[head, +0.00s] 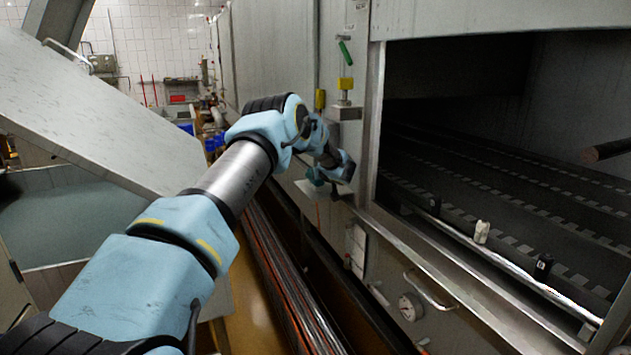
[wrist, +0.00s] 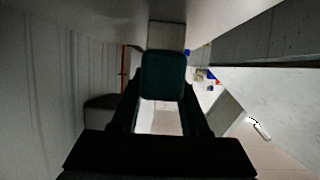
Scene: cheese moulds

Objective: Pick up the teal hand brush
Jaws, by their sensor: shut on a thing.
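The teal hand brush (wrist: 163,75) fills the space between the two fingers of my gripper (wrist: 162,98) in the wrist view. My gripper is shut on it. In the head view my gripper (head: 324,176) is beside the steel machine front, and a small teal part of the brush (head: 314,177) shows at the fingers. The rest of the brush is hidden by the gripper and wrist. A small pale ledge (head: 312,190) lies just below it; I cannot tell whether the brush touches the ledge.
A steel machine with an open dark bay (head: 480,150) stands to the right, with a rail (head: 490,262) along its lower edge. A green-handled item (head: 345,52) and yellow fittings (head: 346,85) are on the wall above my gripper. A slanted steel panel (head: 100,110) is at left.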

